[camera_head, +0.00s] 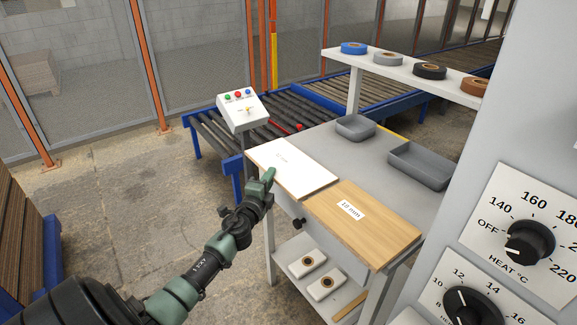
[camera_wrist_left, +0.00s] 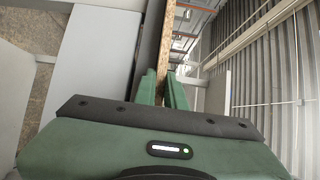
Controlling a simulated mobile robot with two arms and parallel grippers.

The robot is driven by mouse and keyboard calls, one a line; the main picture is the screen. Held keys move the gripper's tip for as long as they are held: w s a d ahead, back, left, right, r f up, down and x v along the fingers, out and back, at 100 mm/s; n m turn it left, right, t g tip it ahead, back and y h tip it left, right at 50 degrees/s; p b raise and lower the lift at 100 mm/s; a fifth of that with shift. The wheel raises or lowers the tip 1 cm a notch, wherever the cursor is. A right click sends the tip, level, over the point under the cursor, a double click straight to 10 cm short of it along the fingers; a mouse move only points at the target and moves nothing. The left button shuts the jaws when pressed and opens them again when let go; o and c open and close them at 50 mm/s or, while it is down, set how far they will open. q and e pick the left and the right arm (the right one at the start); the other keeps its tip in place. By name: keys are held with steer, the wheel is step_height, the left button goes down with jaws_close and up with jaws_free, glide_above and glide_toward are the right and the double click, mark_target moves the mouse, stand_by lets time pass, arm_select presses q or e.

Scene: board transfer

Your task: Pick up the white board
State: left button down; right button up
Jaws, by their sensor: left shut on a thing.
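The white board (camera_head: 303,176) lies flat on the left end of the grey work table, with a small faint label on its top. My left gripper (camera_head: 269,176) reaches in from the lower left and is shut on the board's near left edge. In the left wrist view, the fingers (camera_wrist_left: 162,88) stand on either side of a thin brown board edge (camera_wrist_left: 168,42). My right gripper is not in view.
Grey trays (camera_head: 421,166) stand on the table (camera_head: 345,155). A shelf with several tape rolls (camera_head: 388,58) is above its far side. A button box (camera_head: 241,110) and roller conveyor (camera_head: 210,142) are behind. A panel with dials (camera_head: 530,245) blocks the right.

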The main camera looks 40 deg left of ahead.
arm_select(q)
steer(key=shift+r, duration=0.15)
step_height(320, 180, up, 26)
steer(key=p, duration=1.2)
